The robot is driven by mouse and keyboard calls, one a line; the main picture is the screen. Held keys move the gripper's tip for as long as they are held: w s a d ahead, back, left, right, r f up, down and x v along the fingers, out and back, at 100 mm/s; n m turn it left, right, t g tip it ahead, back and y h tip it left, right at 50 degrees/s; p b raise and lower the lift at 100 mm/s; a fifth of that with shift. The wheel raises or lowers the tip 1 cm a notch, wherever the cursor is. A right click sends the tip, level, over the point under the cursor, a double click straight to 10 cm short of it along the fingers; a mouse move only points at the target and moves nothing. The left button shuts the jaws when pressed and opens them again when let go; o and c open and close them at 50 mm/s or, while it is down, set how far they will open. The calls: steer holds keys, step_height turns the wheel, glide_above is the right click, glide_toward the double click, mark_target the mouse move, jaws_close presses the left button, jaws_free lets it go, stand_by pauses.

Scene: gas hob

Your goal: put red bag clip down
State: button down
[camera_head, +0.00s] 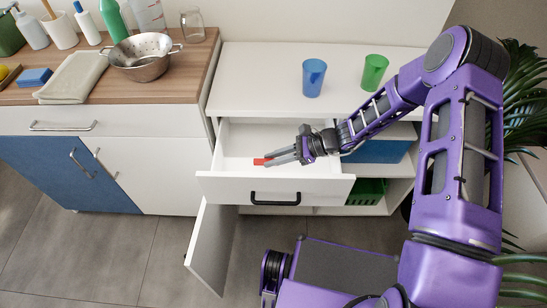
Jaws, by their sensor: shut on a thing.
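The red bag clip (259,161) shows as a small red piece at the tips of my gripper (268,159). My gripper is shut on it. The gripper reaches in from the right and is over the inside of the open white drawer (240,187). The fingers hide part of the clip. I cannot tell whether the clip touches the drawer floor or is a little above it.
A blue cup (313,77) and a green cup (374,72) stand on the white cabinet top (258,75). A cabinet door (212,240) hangs open below the drawer. A colander (146,62) and bottles stand on the wooden counter at left. The drawer's left part is bare.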

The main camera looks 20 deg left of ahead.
steer(key=shift+f, duration=0.2)
steer(key=c, duration=0.8)
jaws_free()
steer(key=shift+r, duration=0.15)
steer(key=shift+r, duration=0.3)
steer(key=p+v, duration=0.2)
steer(key=v, duration=1)
steer(key=shift+s+r, duration=0.1)
steer(key=shift+r, duration=0.1)
